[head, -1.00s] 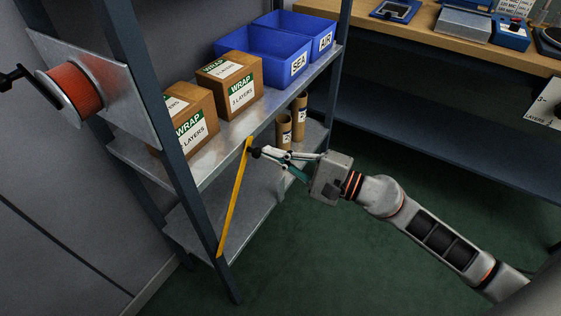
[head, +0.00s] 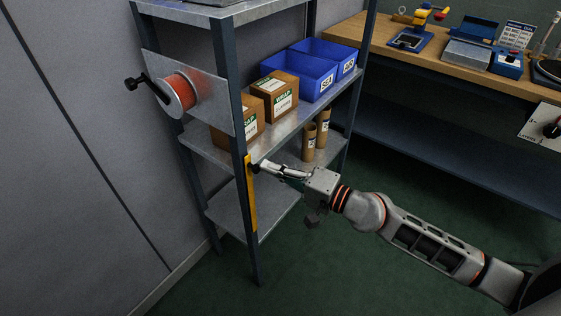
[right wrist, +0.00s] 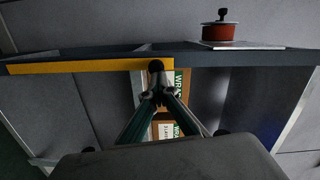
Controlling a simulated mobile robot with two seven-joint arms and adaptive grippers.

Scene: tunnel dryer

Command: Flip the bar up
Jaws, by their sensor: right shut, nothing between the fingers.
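The yellow bar (head: 251,195) stands close to upright along the front post (head: 240,140) of the metal shelf. A black knob (head: 254,168) sits near its upper end. My right gripper (head: 262,168) is at the knob with its fingers closed together and nothing between them. In the right wrist view the yellow bar (right wrist: 85,66) runs along the post, and the knob (right wrist: 156,66) is just beyond the fingertips of the right gripper (right wrist: 157,94). I cannot tell whether they touch. My left gripper is out of view.
An orange reel (head: 179,94) with a black handle is mounted on a plate at the shelf's left. Cardboard boxes (head: 275,97), blue bins (head: 300,75) and brown tubes (head: 310,142) stand on the shelf. A workbench (head: 450,65) is at the right. The green floor is clear.

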